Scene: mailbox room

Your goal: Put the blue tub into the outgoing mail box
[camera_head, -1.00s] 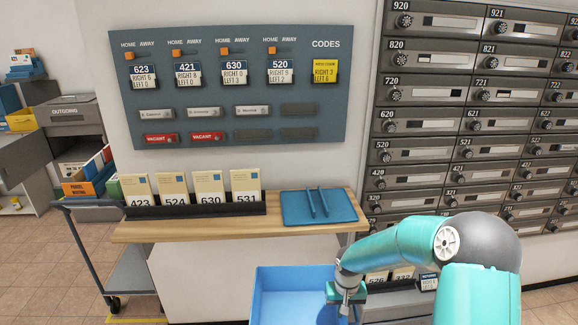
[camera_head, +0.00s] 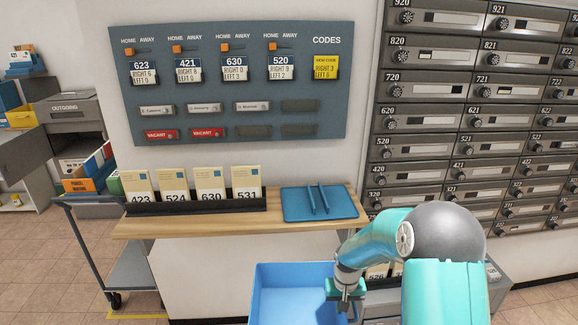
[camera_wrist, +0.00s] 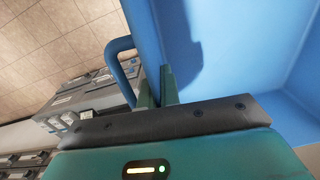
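The blue tub (camera_head: 283,283) is at the bottom centre of the head view, in front of the wooden counter, its lower part cut off by the frame edge. My gripper (camera_head: 346,300) is at its right wall. In the wrist view the green fingers of my gripper (camera_wrist: 157,92) sit close on either side of the wall of the blue tub (camera_wrist: 225,45), beside its looped handle (camera_wrist: 121,72), and look shut on the wall. The tub's inside looks empty where it shows. The grey outgoing mail box (camera_head: 68,108), labelled OUTGOING, stands at the far left.
The wooden counter (camera_head: 180,228) holds a card rack (camera_head: 195,203) and a blue tray (camera_head: 318,204). A trolley (camera_head: 128,275) stands left of it. Numbered mailboxes (camera_head: 470,120) fill the right wall. Orange and blue bins (camera_head: 90,180) sit below the outgoing box.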

